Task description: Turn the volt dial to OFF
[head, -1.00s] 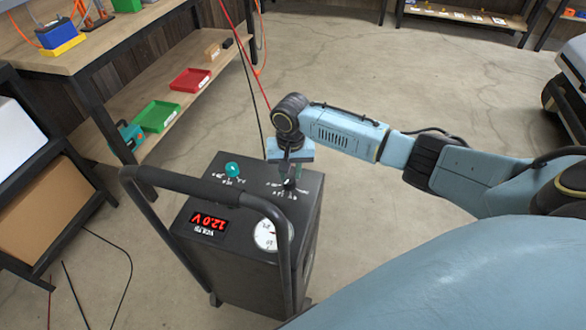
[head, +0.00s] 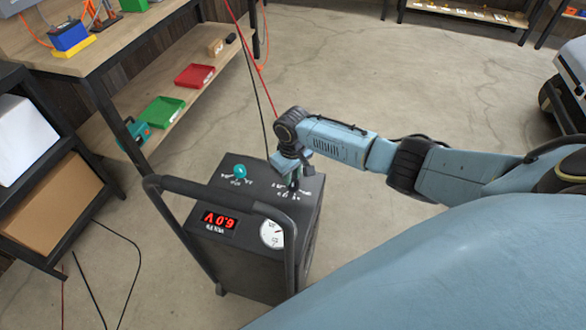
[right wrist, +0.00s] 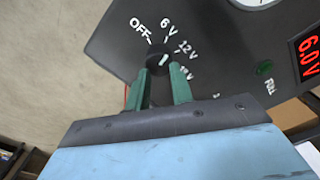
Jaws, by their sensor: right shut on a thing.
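The volt dial (right wrist: 156,61) is a small dark knob with a white pointer on the charger's top. Labels OFF, 6V, 12V and a further one ring it. The pointer is at the 6V mark, and the red display (right wrist: 309,56) reads 6.0 V; it also shows in the head view (head: 219,221). My right gripper (right wrist: 163,72) is shut on the dial, its green fingers on either side. In the head view my right gripper (head: 294,182) points down at the charger's far right corner and hides the dial. My left gripper is not in view.
The black charger cart (head: 240,265) has a tall handle (head: 215,200) on its near side. A workbench with trays stands left. Open floor lies behind.

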